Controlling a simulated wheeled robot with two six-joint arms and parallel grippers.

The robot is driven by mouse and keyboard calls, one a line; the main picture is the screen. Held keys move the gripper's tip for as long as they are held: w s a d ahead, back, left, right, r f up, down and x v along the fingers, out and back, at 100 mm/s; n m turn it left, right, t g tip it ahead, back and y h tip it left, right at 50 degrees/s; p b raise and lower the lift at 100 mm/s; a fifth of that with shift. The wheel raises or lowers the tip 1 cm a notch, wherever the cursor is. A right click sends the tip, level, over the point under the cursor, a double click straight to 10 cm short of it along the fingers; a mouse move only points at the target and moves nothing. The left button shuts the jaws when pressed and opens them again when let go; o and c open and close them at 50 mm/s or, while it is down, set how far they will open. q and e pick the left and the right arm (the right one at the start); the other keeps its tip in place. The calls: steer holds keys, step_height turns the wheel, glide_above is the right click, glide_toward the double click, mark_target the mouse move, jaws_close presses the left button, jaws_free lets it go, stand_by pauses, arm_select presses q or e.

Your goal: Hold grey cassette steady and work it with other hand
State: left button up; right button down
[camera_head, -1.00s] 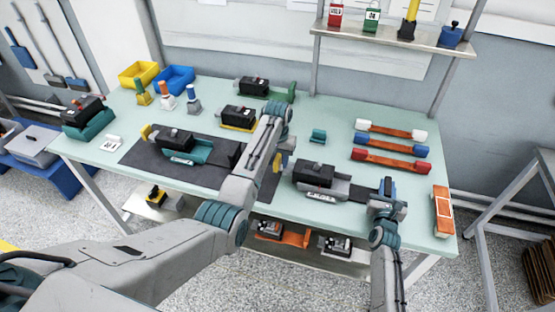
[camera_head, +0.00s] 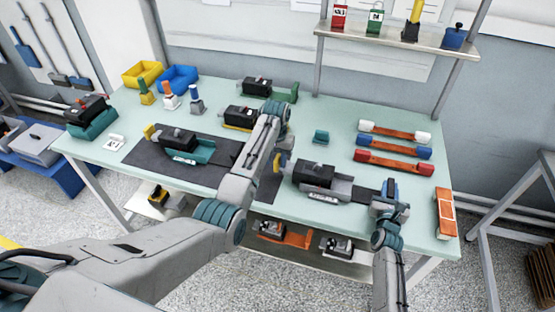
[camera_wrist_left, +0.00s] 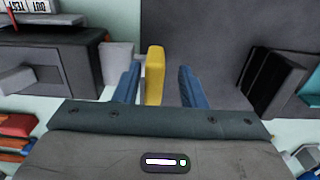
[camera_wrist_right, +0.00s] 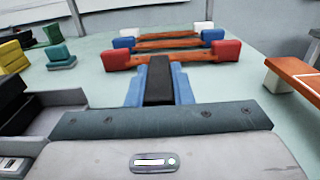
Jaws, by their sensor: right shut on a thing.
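The grey cassette (camera_head: 340,188) lies at the front of the bench, right of the dark mat, with a black breaker block (camera_head: 313,174) in it. A yellow tab (camera_head: 281,163) is at its left end. My left gripper (camera_wrist_left: 159,88) is open, its blue fingers on either side of the yellow tab (camera_wrist_left: 155,75); the tab is nearer the left finger, with a gap on the right. My right gripper (camera_head: 388,190) is shut on the black handle (camera_wrist_right: 159,80) at the cassette's right end.
A teal cassette (camera_head: 203,152) with a black breaker lies on the dark mat (camera_head: 145,155). Orange bars with white, blue (camera_head: 396,147) and red ends lie at the back right. An orange and white piece (camera_head: 445,212) is near the right edge. A small teal block (camera_head: 321,136) stands behind the grey cassette.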

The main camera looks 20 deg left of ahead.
arm_select(q)
steer(key=shift+d, duration=0.1)
step_height(320, 180, up, 12)
stand_by(0.6)
arm_select(e)
steer(key=c, duration=1.2)
jaws_free()
steer(key=shift+s, duration=0.1)
